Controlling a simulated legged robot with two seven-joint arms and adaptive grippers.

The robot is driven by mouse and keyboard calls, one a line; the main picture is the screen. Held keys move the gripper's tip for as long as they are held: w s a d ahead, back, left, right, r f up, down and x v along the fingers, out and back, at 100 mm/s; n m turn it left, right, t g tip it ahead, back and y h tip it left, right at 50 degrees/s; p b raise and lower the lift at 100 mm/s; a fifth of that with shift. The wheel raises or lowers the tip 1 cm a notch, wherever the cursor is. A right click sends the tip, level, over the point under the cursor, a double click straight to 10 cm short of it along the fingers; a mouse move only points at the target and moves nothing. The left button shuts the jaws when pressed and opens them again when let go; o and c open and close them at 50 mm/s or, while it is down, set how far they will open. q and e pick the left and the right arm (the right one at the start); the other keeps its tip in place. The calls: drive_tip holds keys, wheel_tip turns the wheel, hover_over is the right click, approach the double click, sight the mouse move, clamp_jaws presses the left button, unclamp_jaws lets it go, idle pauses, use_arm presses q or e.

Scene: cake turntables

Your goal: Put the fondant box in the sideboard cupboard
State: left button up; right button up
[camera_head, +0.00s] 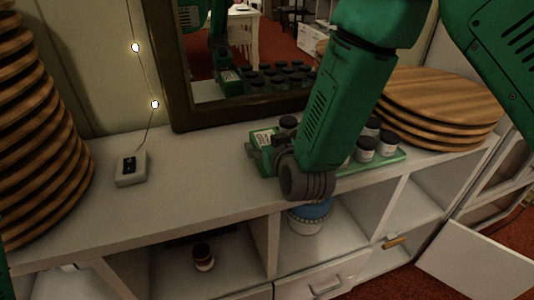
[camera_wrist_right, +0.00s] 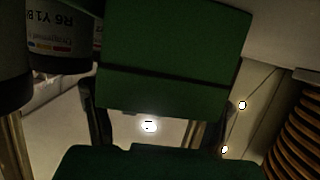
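The fondant box looks to be the green box with a white label (camera_head: 263,138) on the sideboard top (camera_head: 190,195), below the mirror. It also fills the upper middle of the right wrist view (camera_wrist_right: 175,55). My right gripper (camera_head: 270,158) is at the box, partly hidden by its own grey wrist. In the right wrist view its dark fingers stand apart at the two sides of the box; whether they press on it is unclear. The sideboard has open compartments, a drawer (camera_head: 325,284) and a white door-like panel (camera_head: 478,262) standing out at right. My left gripper is out of view.
A green tray (camera_head: 393,158) of dark-lidded jars (camera_head: 366,149) is right beside the gripper. Wooden boards are stacked at the far left (camera_head: 40,130) and back right (camera_head: 440,100). A small white device (camera_head: 131,168) lies left. A blue-topped tub (camera_head: 309,219) and a jar (camera_head: 203,257) stand in compartments.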

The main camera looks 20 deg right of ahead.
drive_tip(key=shift+d, duration=0.15)
drive_tip(key=c, duration=0.6)
drive_tip(key=shift+d, duration=0.15)
drive_tip(key=c, duration=0.3)
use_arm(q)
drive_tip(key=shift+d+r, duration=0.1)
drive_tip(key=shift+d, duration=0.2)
use_arm(e)
drive_tip(key=shift+d, duration=0.1)
